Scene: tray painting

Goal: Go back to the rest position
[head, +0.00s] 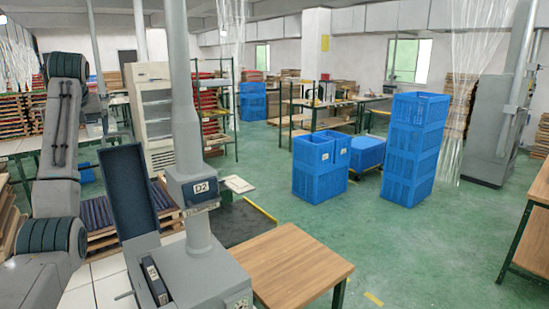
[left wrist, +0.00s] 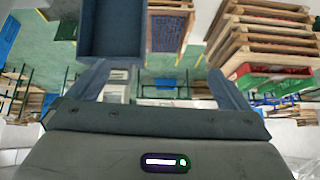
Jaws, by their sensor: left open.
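My left arm (head: 62,130) stands bent at the left of the head view; its gripper cannot be made out clearly there. In the left wrist view my left gripper (left wrist: 158,72) is open, its two fingers spread wide with nothing between them. A dark blue tray (head: 127,185) stands tilted against the grey station labelled D2 (head: 205,275), apart from the arm in the picture. A dark tray (left wrist: 112,28) also shows beyond the left finger in the wrist view. My right gripper is in neither view.
A wooden-topped table (head: 290,262) stands at the front, right of the station. Stacked blue crates (head: 412,150) and lower blue crates (head: 315,170) stand on the green floor. A wooden pallet (head: 110,238) lies behind the tray. Open floor (head: 430,250) lies at the right.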

